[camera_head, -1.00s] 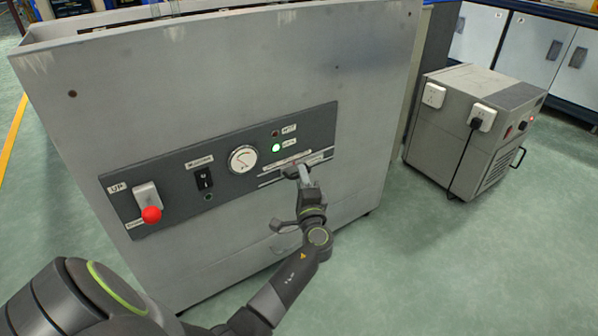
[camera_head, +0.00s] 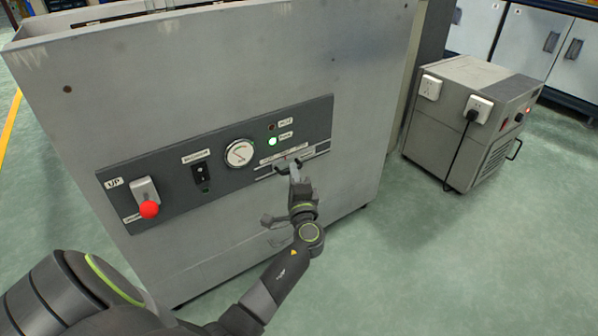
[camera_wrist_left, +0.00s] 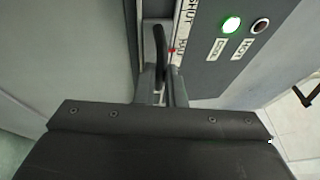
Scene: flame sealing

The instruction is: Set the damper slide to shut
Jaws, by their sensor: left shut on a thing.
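The damper slide (camera_head: 288,164) is a dark handle on a horizontal slot at the right end of the grey control panel (camera_head: 222,192). My left gripper (camera_head: 294,174) is on it. In the left wrist view, my left gripper's fingers (camera_wrist_left: 162,88) are shut on the dark slide handle (camera_wrist_left: 160,45). The scale strip (camera_wrist_left: 182,25) beside it reads SHUT at the top and what looks like MID below. A small red mark (camera_wrist_left: 172,50) sits by the lower label, away from SHUT. My fingers partly hide the rest of the scale. My right gripper is not in view.
The panel also has a red-knobbed lever (camera_head: 149,209), a black switch (camera_head: 202,177), a round gauge (camera_head: 240,153) and a lit green lamp (camera_head: 272,141). A grey box with sockets (camera_head: 455,125) stands on the floor at right. The floor between is clear.

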